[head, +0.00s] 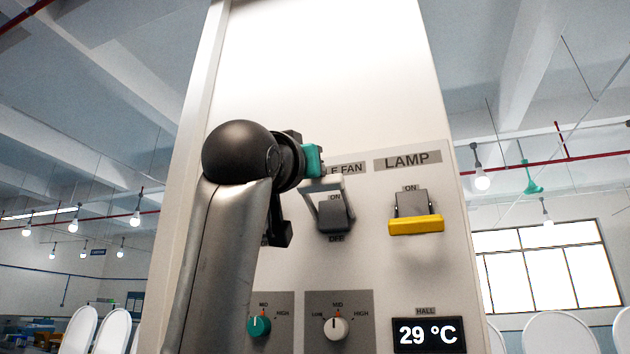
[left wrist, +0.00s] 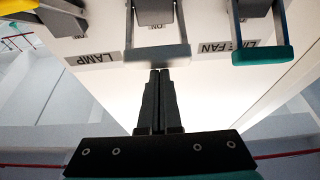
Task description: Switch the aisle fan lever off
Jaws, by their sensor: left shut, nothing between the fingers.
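The aisle fan lever (head: 334,215) is the grey one on the white panel, under a label ending in "LE FAN". Its bar looks raised toward the "ON" side, with "OFF" marked below. In the left wrist view, which is upside down, its grey bar (left wrist: 157,53) lies straight ahead of my left gripper (left wrist: 160,73). The fingers are shut and empty, their tips right at the bar; I cannot tell whether they touch it. In the head view my left wrist hides part of the label and the panel left of the lever. My right gripper is not in view.
The lamp lever has a yellow bar (head: 417,226) in the low position, to the right. A lever with a teal bar (left wrist: 262,55) is close on the other side. Two knobs (head: 259,326) (head: 336,327) and a temperature display (head: 429,335) are below.

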